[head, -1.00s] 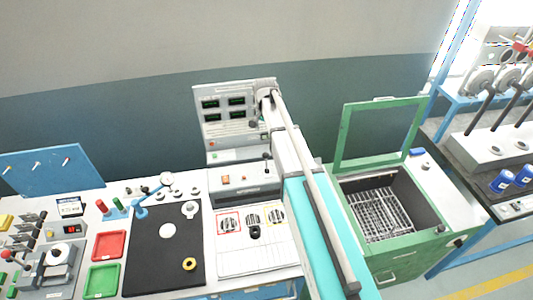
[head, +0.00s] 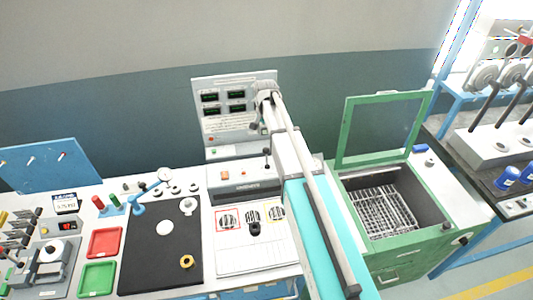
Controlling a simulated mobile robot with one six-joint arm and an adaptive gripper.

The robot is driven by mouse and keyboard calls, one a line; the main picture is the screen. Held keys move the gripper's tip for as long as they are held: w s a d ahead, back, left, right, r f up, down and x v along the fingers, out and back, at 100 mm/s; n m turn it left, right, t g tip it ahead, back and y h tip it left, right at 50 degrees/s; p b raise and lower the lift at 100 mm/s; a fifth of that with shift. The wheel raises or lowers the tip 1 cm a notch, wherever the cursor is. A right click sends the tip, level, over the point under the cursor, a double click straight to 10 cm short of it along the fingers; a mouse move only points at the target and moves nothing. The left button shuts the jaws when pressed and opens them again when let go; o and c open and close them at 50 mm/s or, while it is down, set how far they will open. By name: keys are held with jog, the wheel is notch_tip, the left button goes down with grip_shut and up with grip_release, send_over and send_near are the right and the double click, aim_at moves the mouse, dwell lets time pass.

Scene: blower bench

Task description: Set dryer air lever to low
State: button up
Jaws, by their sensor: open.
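A small upright lever with a black knob (head: 267,152) stands at the right of a grey control box (head: 240,174) with an orange switch. No label that I can read tells which one is the dryer air lever. My gripper (head: 254,127) is at the far end of my outstretched arm, in front of the display panel and above the box. It is open and appears empty. Its fingertips are small and partly hidden, and it appears apart from the lever.
A panel with several green displays (head: 228,110) stands behind the box. A green-framed chamber (head: 390,95) with its lid raised is at the right. A black mat (head: 150,260), a red tray (head: 104,242) and a green tray (head: 97,279) lie at the left.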

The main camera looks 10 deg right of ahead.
aim_at(266, 148)
jog(key=shift+f+b, duration=4.55)
jog(key=shift+f, duration=0.35)
grip_shut()
